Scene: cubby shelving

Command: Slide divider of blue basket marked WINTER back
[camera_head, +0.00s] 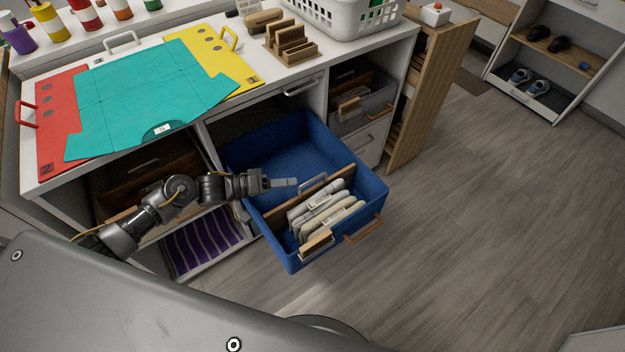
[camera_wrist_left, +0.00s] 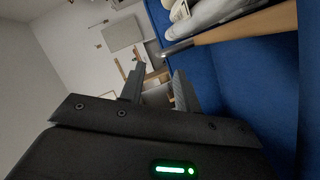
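The blue basket (camera_head: 372,196) is pulled out of its cubby under the counter. No WINTER lettering is readable on it. Its wooden divider (camera_head: 342,177) crosses the inside, with a grey metal handle (camera_head: 312,184) on it. In the left wrist view the divider (camera_wrist_left: 250,27) is at the upper right, and its handle (camera_wrist_left: 178,50) lies beyond the fingertips. My left gripper (camera_head: 290,182) is over the basket's empty rear part, close to the handle. Its fingers (camera_wrist_left: 158,82) are apart, with nothing seen held between them. My right gripper is out of view.
Pale folded items (camera_head: 325,212) fill the basket's front part. A wooden front handle (camera_head: 364,229) sticks out toward the open floor. The counter above carries a teal sheet (camera_head: 150,85). A grey bin (camera_head: 362,105) sits in the neighbouring cubby, and a tall wooden pull-out (camera_head: 432,95) stands at right.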

